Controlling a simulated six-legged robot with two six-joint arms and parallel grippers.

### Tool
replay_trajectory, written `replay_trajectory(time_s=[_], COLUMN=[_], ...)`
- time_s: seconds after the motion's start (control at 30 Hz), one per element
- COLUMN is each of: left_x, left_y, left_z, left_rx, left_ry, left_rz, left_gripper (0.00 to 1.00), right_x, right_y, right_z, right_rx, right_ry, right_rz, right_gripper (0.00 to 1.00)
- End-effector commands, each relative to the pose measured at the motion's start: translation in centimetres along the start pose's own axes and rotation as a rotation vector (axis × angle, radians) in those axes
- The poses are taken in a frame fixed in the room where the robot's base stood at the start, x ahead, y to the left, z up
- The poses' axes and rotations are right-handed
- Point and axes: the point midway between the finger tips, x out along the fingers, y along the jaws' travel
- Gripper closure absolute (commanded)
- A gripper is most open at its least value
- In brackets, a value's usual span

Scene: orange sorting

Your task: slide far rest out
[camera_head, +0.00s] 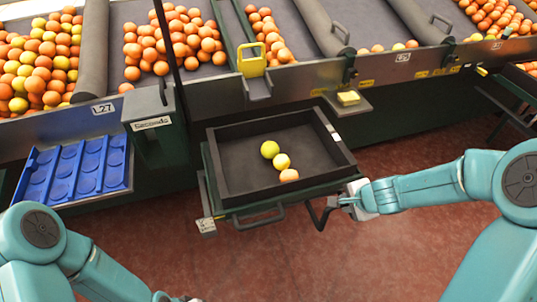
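A dark open tray (235,190) sits on a green pull-out frame (205,165) in front of the sorting line. The tray holds two yellowish fruits and one orange one. A grey handle (258,220) is on the frame's front. A dark bent bar (318,217) sticks out at the front right corner; I cannot tell whether it is the far rest. My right gripper (344,203) is at that bar's right end, seemingly touching it; its fingers are too small to read. My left gripper (178,298) is at the bottom edge, mostly cut off, away from the tray.
A blue tray with round cups (76,172) lies at the left. A green bin marked "Seconds" (158,125) stands beside it. Lanes of oranges (170,38) run along the back. A yellow block (348,98) sits on a small shelf. The red floor (330,265) in front is clear.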

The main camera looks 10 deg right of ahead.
Motion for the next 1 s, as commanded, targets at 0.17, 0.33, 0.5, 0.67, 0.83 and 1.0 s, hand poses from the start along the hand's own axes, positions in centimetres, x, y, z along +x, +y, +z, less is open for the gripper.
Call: replay_trajectory(time_s=[0.17, 0.33, 0.5, 0.67, 0.83, 1.0], left_x=[0.6, 0.9, 1.3, 1.7, 2.0, 1.9], left_y=[-0.2, -0.3, -0.5, -0.6, -0.7, -0.7], left_z=[0.0, 0.0, 0.0, 0.0, 0.0, 0.0], left_rx=[0.000, 0.000, 0.000, 0.000, 0.000, 0.000], left_ry=[0.000, 0.000, 0.000, 0.000, 0.000, 0.000], left_rz=[0.000, 0.000, 0.000, 0.000, 0.000, 0.000], left_gripper=[0.57, 0.57, 0.57, 0.57, 0.57, 0.57], right_x=[-0.4, -0.8, -1.2, -1.6, -2.0, -2.1], right_y=[0.8, 1.5, 2.3, 3.0, 3.7, 3.8], right_z=[-0.1, -0.1, -0.1, -0.1, -0.1, -0.1], right_rx=[0.001, 0.002, 0.002, 0.002, 0.003, 0.001], right_ry=[0.003, 0.003, 0.003, 0.004, 0.004, 0.003], right_rz=[-0.002, -0.002, -0.002, -0.002, -0.002, -0.002], right_gripper=[1.00, 1.00, 1.00, 1.00, 1.00, 0.36])
